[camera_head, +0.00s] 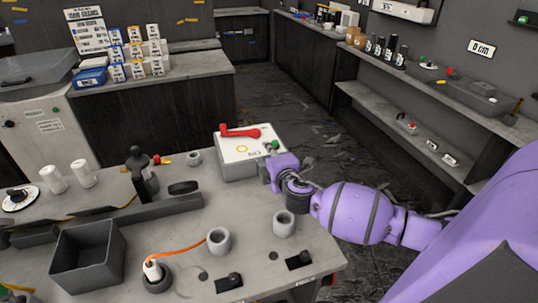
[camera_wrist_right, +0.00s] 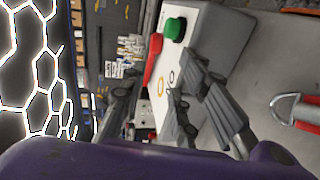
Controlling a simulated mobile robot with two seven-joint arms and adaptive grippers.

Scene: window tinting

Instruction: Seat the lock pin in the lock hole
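A grey box (camera_head: 237,170) with a white top carries a red lever (camera_head: 240,132), a green knob (camera_head: 273,145) and a small yellow ring mark (camera_head: 242,149). I cannot tell for sure which part is the lock hole. A white piece (camera_head: 152,268) on an orange cord stands in a dark round holder at the front; it may be the lock pin. My right gripper (camera_head: 270,163) is at the box's right side, near the green knob. In the right wrist view its fingers (camera_wrist_right: 160,98) are apart with nothing held between them; the red lever (camera_wrist_right: 153,60) lies beyond. My left gripper is out of view.
A dark open bin (camera_head: 88,258) and grey cups (camera_head: 219,240) (camera_head: 284,223) stand on the bench. A black upright tool (camera_head: 142,175) stands left of the box. Bare bench (camera_head: 250,215) lies in front of the box. Shelves (camera_head: 400,120) line the right wall.

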